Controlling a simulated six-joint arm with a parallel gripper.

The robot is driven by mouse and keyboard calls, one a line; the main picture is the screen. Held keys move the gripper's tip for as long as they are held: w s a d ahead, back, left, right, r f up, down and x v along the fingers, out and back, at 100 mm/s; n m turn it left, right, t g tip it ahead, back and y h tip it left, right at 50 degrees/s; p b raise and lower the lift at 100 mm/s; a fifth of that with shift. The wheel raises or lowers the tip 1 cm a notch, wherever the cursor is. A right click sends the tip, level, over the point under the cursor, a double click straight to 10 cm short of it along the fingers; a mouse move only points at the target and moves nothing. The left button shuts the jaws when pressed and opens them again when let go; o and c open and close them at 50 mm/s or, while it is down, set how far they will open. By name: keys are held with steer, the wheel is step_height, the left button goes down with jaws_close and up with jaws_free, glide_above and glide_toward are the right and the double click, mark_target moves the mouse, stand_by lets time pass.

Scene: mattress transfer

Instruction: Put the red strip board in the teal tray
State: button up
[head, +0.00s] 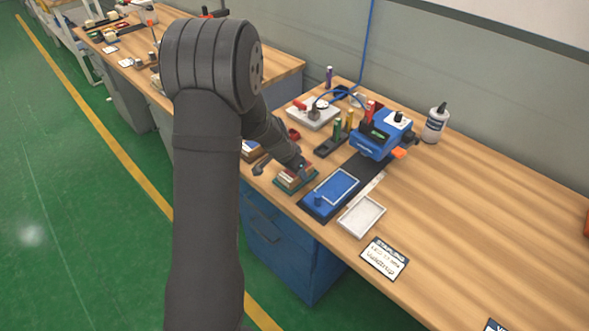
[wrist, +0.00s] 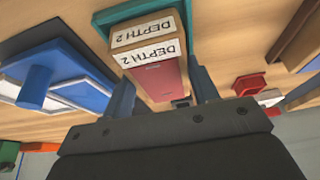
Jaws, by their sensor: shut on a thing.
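My gripper (head: 301,167) is low over the teal tray (head: 281,187) near the table's front edge. In the wrist view its two fingers (wrist: 163,92) stand either side of the red strip board (wrist: 160,80) and are shut on it. The board has a white "DEPTH 2" label on its end. A wood-coloured board (wrist: 145,32), also labelled "DEPTH 2", lies right against it, over the teal tray (wrist: 135,10). In the head view the boards show only as a small stack, partly hidden by my gripper. I cannot tell whether the red board rests on the other one.
A blue fixture (head: 333,187) and a white tray (head: 361,216) stand to the right. A blue machine (head: 382,138) and a white bottle (head: 436,123) are farther back. A red tray (wrist: 249,84) shows in the wrist view. The table's right side is largely clear.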

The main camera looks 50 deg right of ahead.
steer(key=shift+f, duration=0.15)
steer(key=o, duration=1.1)
steer(key=shift+r, duration=0.4)
steer(key=v, duration=1.1)
steer(key=shift+a+r, duration=0.25)
steer(key=x, duration=1.2)
steer(key=shift+f, duration=0.25)
steer(key=shift+r, duration=0.2)
